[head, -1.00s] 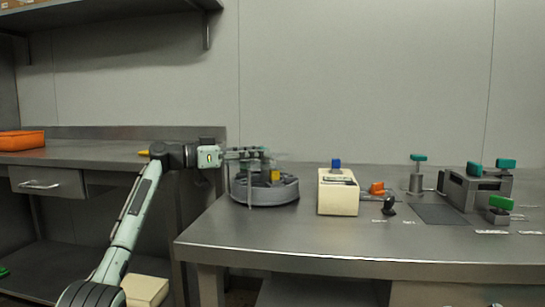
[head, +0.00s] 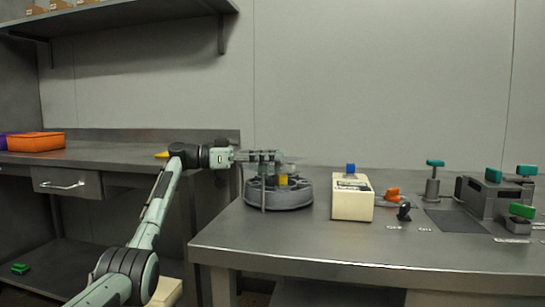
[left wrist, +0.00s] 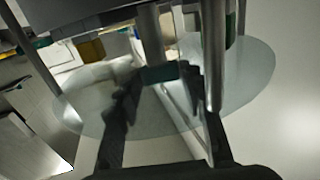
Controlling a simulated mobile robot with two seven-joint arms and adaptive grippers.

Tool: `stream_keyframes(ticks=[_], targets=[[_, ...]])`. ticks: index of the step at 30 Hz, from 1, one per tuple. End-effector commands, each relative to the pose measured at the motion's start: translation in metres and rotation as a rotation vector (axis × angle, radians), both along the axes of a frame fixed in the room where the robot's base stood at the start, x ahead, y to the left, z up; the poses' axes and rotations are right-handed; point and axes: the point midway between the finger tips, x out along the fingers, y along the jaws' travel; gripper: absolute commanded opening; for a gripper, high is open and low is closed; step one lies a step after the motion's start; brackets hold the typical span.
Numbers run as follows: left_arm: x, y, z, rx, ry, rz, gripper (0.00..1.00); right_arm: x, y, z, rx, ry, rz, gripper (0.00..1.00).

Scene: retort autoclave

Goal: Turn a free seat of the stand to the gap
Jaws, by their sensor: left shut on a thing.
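The stand (head: 262,199) is a round grey drum at the left end of the right-hand bench in the head view. A yellow piece (head: 283,180) shows on it, and a clear disc (left wrist: 255,80) with upright posts shows in the left wrist view. My left gripper (head: 272,156) is at the top of the stand, reaching in from the left. In the left wrist view its fingers (left wrist: 160,73) are shut on a small teal part, seemingly the stand's handle. The gripper and arm partly hide the stand's top. I cannot tell which seats are free. My right gripper is not in view.
A cream box with a blue top (head: 352,200) stands just right of the stand. Further right are an orange-handled part (head: 392,193), a black knob (head: 404,210) and teal-topped fixtures (head: 490,200). An orange bin (head: 36,142) is on the left bench. The right bench's front is clear.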

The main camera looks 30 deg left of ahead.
Motion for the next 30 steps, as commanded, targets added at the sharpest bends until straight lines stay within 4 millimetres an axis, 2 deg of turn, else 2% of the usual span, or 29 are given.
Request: stream_keyframes(ticks=[6, 7, 12, 23, 26, 30], targets=[[0.001, -0.001, 0.004, -0.005, -0.007, 0.003, 0.00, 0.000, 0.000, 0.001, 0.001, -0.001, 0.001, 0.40], [0.001, -0.001, 0.004, -0.004, -0.007, 0.003, 0.41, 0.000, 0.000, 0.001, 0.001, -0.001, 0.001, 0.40], [0.001, -0.001, 0.003, -0.002, -0.004, 0.001, 0.60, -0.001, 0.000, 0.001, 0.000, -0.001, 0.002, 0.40], [-0.002, 0.004, 0.000, -0.001, -0.001, 0.002, 0.60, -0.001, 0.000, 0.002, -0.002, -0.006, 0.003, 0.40], [-0.010, 0.015, 0.000, -0.001, -0.001, 0.002, 0.60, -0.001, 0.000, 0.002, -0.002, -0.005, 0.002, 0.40], [-0.027, 0.039, 0.001, -0.001, -0.001, 0.004, 0.60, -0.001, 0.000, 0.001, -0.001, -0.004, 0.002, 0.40]])
